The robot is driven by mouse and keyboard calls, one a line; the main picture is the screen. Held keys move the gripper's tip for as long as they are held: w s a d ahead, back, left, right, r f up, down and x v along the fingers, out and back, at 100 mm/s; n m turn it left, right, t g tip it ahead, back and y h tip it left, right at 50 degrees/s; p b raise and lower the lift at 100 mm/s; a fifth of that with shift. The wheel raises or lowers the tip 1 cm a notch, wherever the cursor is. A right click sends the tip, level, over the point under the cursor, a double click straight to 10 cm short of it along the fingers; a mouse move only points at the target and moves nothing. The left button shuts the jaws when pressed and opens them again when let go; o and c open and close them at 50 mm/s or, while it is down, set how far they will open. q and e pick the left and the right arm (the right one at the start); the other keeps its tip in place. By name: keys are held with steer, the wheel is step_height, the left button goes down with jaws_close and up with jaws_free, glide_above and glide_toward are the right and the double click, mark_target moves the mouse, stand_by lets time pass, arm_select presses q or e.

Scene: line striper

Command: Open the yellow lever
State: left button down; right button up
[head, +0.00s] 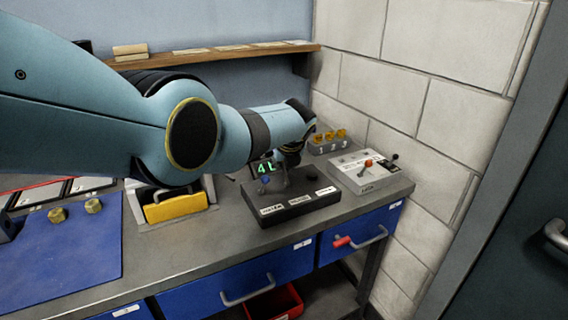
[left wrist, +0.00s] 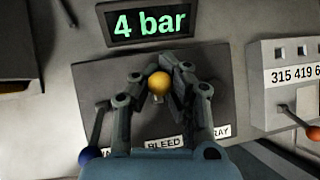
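The yellow lever shows its round knob (left wrist: 159,83) in the left wrist view, above the middle label "BLEED" on a dark control box (head: 300,206). My left gripper (left wrist: 160,78) has its two fingers drawn in on either side of the knob, with no clear gap, and appears shut on it. In the head view my left gripper (head: 291,152) is over the back of the box, and my arm and gripper hide the yellow knob there. A display (left wrist: 149,22) behind the levers reads "4 bar". My right gripper is not in view.
A blue-knobbed lever (left wrist: 91,154) stands left of my gripper on the same box. To the right is a grey counter box (head: 364,171) with a red-orange knob. Behind is a block with yellow-topped pieces (head: 341,134). A brick wall (head: 440,110) bounds the right.

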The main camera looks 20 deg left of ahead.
arm_select(q)
steer(key=shift+w+a+r, duration=0.1)
steer(key=shift+a+r, duration=0.05)
steer(key=shift+a, duration=0.15)
steer(key=c, duration=1.4)
jaws_free()
steer(key=shift+a, duration=0.1)
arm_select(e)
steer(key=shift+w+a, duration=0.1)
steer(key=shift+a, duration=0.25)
arm_select(q)
steer(key=shift+d, duration=0.25)
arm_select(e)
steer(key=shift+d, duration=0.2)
arm_select(q)
steer(key=shift+s+d+r, duration=0.3)
steer(key=shift+s+r, duration=0.1)
steer(key=shift+r, duration=0.05)
steer(key=v, duration=1)
steer(key=shift+s+r, duration=0.2)
steer(key=shift+r, duration=0.05)
steer(key=shift+a, duration=0.1)
